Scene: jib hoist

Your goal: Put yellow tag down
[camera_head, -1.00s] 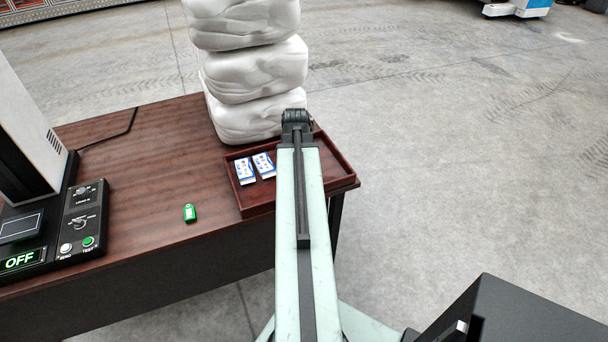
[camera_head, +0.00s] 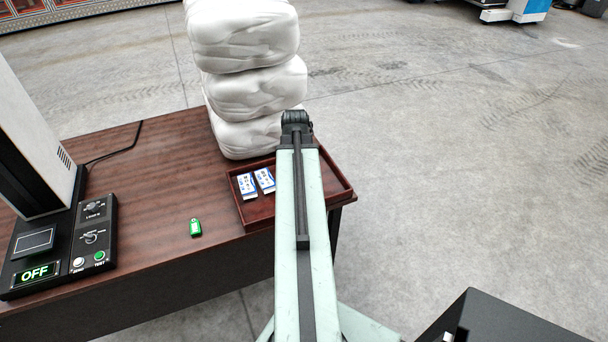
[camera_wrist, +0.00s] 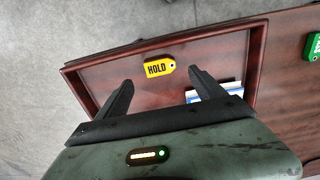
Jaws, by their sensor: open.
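The yellow tag (camera_wrist: 157,67), marked HOLD, shows in the wrist view on the floor of the reddish-brown tray (camera_wrist: 104,77). My gripper (camera_wrist: 161,80) is open. Its two dark fingers stand apart, one to each side of the tag's near side, and neither visibly touches it. The height of the fingers above the tray is hard to tell. In the head view the tray (camera_head: 335,178) sits at the table's right end, and my arm hides the tag and the gripper.
Blue-and-white packets (camera_head: 247,185) lie in the tray's left part. A green tag (camera_head: 195,228) lies on the table (camera_head: 150,190) left of the tray. White wrapped bundles (camera_head: 250,90) are stacked behind the tray. A control box (camera_head: 93,235) and OFF display (camera_head: 37,273) stand at left.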

